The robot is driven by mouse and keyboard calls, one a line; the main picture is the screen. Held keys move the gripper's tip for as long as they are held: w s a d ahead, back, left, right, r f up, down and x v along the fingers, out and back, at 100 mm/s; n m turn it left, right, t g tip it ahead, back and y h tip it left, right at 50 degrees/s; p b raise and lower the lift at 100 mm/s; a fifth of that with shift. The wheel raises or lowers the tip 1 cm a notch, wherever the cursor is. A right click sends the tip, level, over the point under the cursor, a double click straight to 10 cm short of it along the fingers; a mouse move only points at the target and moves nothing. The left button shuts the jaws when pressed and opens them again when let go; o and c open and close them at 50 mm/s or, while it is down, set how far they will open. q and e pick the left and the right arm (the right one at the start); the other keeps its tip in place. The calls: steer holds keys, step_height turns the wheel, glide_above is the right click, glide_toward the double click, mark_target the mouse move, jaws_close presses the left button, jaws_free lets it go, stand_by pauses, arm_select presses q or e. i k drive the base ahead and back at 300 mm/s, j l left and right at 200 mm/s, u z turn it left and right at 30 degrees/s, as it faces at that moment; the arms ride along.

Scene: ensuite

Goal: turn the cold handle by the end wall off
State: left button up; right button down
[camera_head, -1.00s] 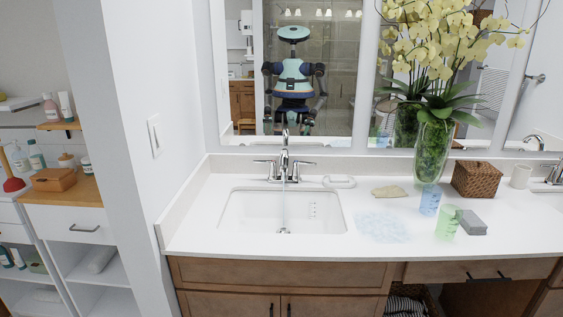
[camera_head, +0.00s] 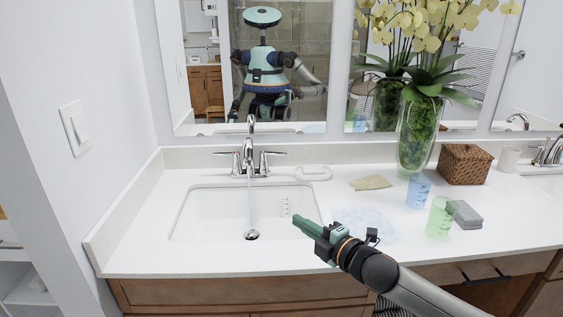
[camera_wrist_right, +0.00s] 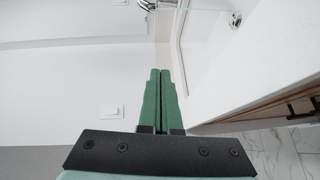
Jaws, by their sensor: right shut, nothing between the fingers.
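A chrome faucet (camera_head: 248,140) stands behind the left sink, with a lever handle on each side. The handle by the end wall (camera_head: 229,155) is the left one, and its lever points out to the left. The other handle (camera_head: 267,157) points right. A thin stream of water (camera_head: 251,205) falls from the spout to the drain. My right gripper (camera_head: 297,219) is shut and empty over the sink's right front part, well short of the handles. Its closed green fingers also show in the right wrist view (camera_wrist_right: 159,72), with part of the chrome faucet (camera_wrist_right: 150,5) beyond. My left gripper is out of view.
The end wall (camera_head: 75,60) with a light switch (camera_head: 75,128) bounds the counter at left. A soap dish (camera_head: 313,173) lies right of the faucet. A blue cup (camera_head: 418,191), a green cup (camera_head: 440,217) and a vase (camera_head: 417,140) stand farther right. A mirror is behind.

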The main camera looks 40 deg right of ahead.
mark_target(263, 154)
steer(key=i+l, duration=0.8)
steer(key=l, duration=0.1)
